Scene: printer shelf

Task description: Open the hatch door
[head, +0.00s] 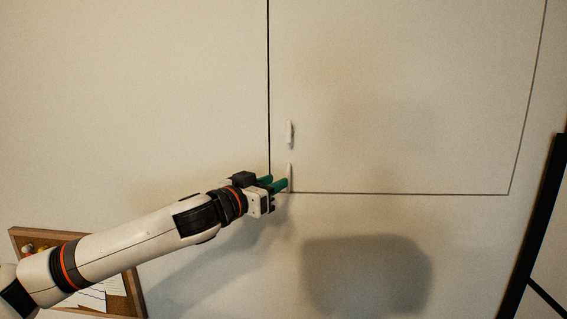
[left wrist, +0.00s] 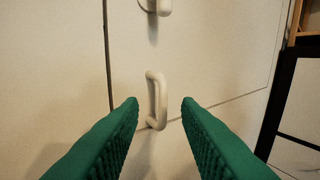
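The hatch door (head: 400,90) is a pale panel set flush in the wall, outlined by a thin dark seam; it looks shut. Near its lower left corner is a white upright handle (head: 290,174), with a second white fitting (head: 290,132) above it. My left gripper (head: 279,184) has green fingers and is at the lower handle. In the left wrist view the fingers (left wrist: 160,103) are apart, and the white loop handle (left wrist: 157,100) shows between and beyond their tips, with clear space on each side. The upper fitting (left wrist: 154,6) is cut off at the top there. My right gripper is not in view.
A corkboard (head: 30,236) with papers is at the lower left, partly behind my left arm. A dark-framed piece (head: 540,220) stands at the right edge. The wall around the door is bare.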

